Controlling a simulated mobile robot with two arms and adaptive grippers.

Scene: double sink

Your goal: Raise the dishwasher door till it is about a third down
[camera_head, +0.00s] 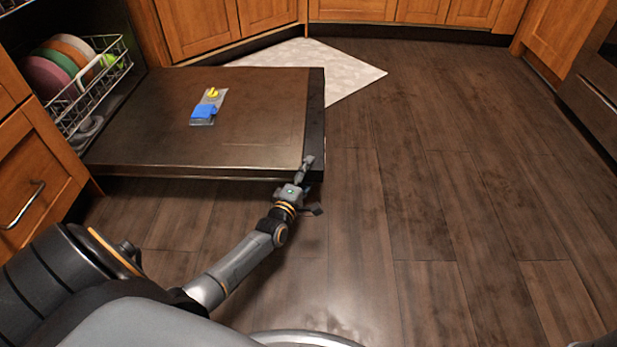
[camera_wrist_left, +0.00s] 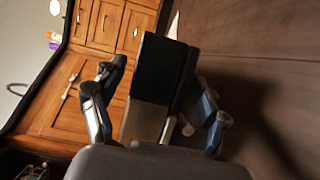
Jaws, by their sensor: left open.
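The dishwasher door (camera_head: 250,155) is folded down and lies about flat, a dark panel low above the floor. Its outer end is the dark strip (camera_head: 315,110) on the right. My left gripper (camera_head: 304,170) is at the near corner of that end. In the left wrist view, the open fingers (camera_wrist_left: 156,88) stand on either side of the door's edge (camera_wrist_left: 163,65), with gaps visible beside it. The gripper's contact with the door cannot be made out.
A wire rack (camera_head: 100,85) with several plates sits in the dishwasher at the left. A blue and yellow item (camera_head: 205,110) shows on the door's inner face. A pale mat (camera_head: 345,70) lies beyond the door. Wooden cabinets (camera_head: 220,25) line the back; the floor (camera_head: 450,200) at right is clear.

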